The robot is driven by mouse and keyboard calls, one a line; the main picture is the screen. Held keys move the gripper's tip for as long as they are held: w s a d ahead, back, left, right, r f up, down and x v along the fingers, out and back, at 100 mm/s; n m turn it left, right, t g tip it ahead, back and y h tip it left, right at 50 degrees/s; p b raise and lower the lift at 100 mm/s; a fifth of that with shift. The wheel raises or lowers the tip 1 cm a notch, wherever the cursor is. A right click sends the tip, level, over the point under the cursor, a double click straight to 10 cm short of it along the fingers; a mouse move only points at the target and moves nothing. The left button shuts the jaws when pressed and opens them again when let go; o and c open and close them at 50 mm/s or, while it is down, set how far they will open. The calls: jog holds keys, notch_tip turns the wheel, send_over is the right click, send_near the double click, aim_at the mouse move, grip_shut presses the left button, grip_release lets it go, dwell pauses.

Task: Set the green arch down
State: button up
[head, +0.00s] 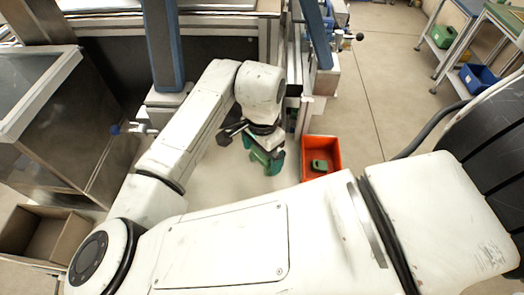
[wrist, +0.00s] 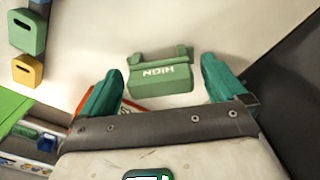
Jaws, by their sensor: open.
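A green arch (wrist: 160,76) with two short legs and upside-down white lettering shows in the wrist view, just ahead of and between my fingertips. There is a visible gap between it and each finger. My gripper (wrist: 162,88) is open, with teal fingers on either side. In the head view my gripper (head: 263,158) points down in the middle, and a lighter green piece shows between its fingers. I cannot tell whether the arch rests on the pale surface below.
An orange-red bin (head: 333,145) with a green block (head: 318,166) inside stands right of my gripper. In the wrist view, a green slotted block (wrist: 27,32) and a yellow one (wrist: 27,70) sit at upper left. An empty brown box (head: 38,232) is at far left.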

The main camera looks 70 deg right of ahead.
jog(key=shift+r, duration=0.1)
notch_tip(320, 180, up, 12)
dwell(0.5)
dwell(0.5)
